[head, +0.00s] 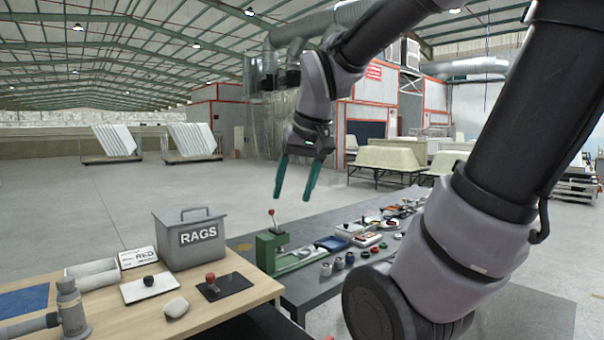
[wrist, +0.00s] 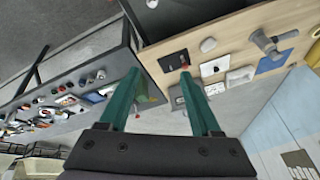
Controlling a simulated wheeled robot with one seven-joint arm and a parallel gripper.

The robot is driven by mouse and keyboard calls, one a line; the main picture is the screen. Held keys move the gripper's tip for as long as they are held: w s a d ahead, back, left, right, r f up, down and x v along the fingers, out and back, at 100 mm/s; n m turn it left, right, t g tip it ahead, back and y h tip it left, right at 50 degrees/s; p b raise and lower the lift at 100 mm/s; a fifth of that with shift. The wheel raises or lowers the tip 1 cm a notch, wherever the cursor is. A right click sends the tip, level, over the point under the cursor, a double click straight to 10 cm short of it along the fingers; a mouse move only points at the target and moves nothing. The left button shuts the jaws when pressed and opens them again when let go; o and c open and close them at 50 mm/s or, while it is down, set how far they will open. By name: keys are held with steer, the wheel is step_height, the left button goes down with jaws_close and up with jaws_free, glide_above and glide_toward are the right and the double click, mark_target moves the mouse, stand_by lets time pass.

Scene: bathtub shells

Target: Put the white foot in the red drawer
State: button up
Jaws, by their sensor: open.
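A small rounded white piece (head: 176,307), which looks like the white foot, lies on the wooden table near its front edge. It also shows in the wrist view (wrist: 208,44). No red drawer can be made out clearly. A white card (head: 138,257) reading "RED" stands on the table beside the grey box; the rest of its text is too small to read. My gripper (head: 293,195) is open and empty, pointing down in the air, well above and to the right of the white piece. Its green fingers also show in the wrist view (wrist: 160,80).
The wooden table (head: 110,324) also bears a grey RAGS box (head: 190,240), a white plate with black knob (head: 150,288), a dark plate with red knob (head: 224,287) and a grey pipe fitting (head: 68,312). A green lever press (head: 272,252) stands on the crowded grey bench (head: 315,290).

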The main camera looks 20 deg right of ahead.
steer(key=s+r+t, duration=0.1)
steer(key=r+m+t, duration=0.1)
steer(key=s+r+m, duration=0.1)
steer(key=shift+s+d+r+t+y, duration=0.2)
steer(key=shift+s+d+t+y, duration=0.1)
steer(key=shift+s+t+y, duration=0.1)
